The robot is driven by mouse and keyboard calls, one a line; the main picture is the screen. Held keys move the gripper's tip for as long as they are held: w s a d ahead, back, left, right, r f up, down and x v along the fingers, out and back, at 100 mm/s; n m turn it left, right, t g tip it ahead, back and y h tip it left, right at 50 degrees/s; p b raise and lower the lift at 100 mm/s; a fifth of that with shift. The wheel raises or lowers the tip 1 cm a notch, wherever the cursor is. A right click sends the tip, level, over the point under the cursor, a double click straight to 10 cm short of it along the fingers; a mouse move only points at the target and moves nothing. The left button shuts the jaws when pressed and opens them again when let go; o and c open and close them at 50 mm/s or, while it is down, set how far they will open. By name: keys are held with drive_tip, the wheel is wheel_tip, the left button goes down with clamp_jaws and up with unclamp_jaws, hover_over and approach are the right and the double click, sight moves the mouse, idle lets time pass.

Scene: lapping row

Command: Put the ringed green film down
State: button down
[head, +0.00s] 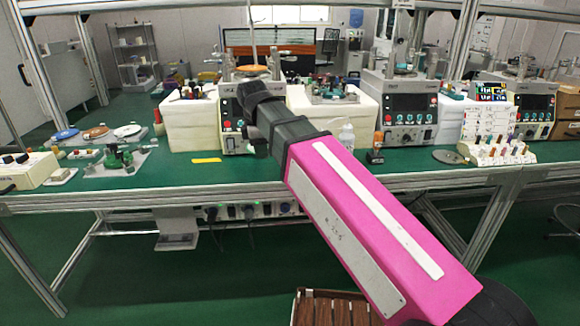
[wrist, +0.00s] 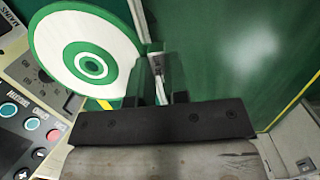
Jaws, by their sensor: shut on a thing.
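The ringed green film (wrist: 85,55) is a round disc with green and white rings, seen in the wrist view at upper left. My gripper (wrist: 160,82) is shut on it, at the edge on the disc's right side. The exact contact is partly hidden by the fingers. The film overlaps a control panel and a yellow strip behind it. In the head view my gripper (head: 262,142) is over the green bench in front of a machine with a control panel. The film is not distinguishable there, with my arm in front.
The machine's control panel (wrist: 35,125) is close on the left in the wrist view. On the bench (head: 170,178), a yellow strip (head: 206,160) lies left of my gripper. A bottle (head: 346,136) stands to the right. Blue (head: 64,134), orange (head: 96,132) and white (head: 127,130) discs are at far left.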

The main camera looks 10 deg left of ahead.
drive_tip(key=shift+s+d+f, duration=0.25)
drive_tip(key=shift+d+f, duration=0.1)
drive_tip(key=shift+f, duration=0.05)
drive_tip(key=w+d+f, duration=0.2)
drive_tip(key=w, duration=0.1)
drive_tip(key=w+d+f, duration=0.1)
drive_tip(key=w+f, duration=0.1)
drive_tip(key=w, duration=0.1)
drive_tip(key=w+d+f, duration=0.2)
drive_tip(key=w+f, duration=0.1)
drive_tip(key=w, duration=0.1)
drive_tip(key=shift+d, duration=0.3)
drive_tip(key=shift+f, duration=2)
drive_tip(key=shift+f, duration=0.1)
drive_tip(key=c, duration=1.1)
unclamp_jaws()
drive_tip(key=r, duration=0.8)
drive_tip(key=a+r, duration=0.1)
drive_tip(key=r, duration=0.3)
drive_tip(key=shift+s+r, duration=0.1)
